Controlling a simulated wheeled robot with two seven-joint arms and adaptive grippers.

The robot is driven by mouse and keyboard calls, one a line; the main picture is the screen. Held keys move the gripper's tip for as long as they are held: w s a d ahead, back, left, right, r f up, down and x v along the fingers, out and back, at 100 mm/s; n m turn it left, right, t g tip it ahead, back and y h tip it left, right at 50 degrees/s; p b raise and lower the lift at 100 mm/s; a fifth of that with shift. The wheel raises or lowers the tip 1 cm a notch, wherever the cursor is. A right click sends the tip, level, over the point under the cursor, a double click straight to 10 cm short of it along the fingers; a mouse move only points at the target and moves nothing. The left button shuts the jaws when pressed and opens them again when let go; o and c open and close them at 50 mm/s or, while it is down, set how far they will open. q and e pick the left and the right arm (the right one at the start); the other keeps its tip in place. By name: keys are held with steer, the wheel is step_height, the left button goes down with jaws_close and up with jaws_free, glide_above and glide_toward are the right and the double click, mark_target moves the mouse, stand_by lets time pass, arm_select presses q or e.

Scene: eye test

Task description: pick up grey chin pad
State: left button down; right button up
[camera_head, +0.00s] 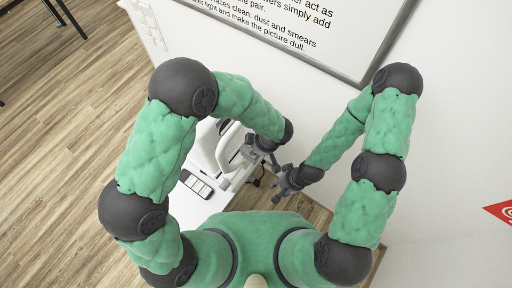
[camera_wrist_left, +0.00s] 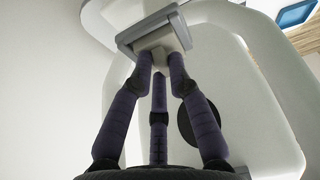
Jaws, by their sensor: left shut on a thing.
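The grey chin pad (camera_wrist_left: 150,25) is at the top middle of the left wrist view, a grey, angular piece with a paler block on its near side. My left gripper (camera_wrist_left: 162,60) is shut on it, with its dark fingers closing at the pale block. In the head view my left gripper (camera_head: 264,156) is at the right side of a white device (camera_head: 212,150); the pad is too small there to tell apart. My right gripper (camera_head: 280,184) is just below and right of the left one, its fingers spread and empty.
A tray or board with small dark pieces (camera_head: 197,184) lies on the white table left of the grippers. A white wall with a framed text board (camera_head: 300,30) stands behind. The device's white curved frame (camera_wrist_left: 265,90) is close around my left fingers. Wooden floor is at the left.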

arm_select(q)
steer(key=shift+s, duration=0.1)
steer(key=shift+r, duration=2)
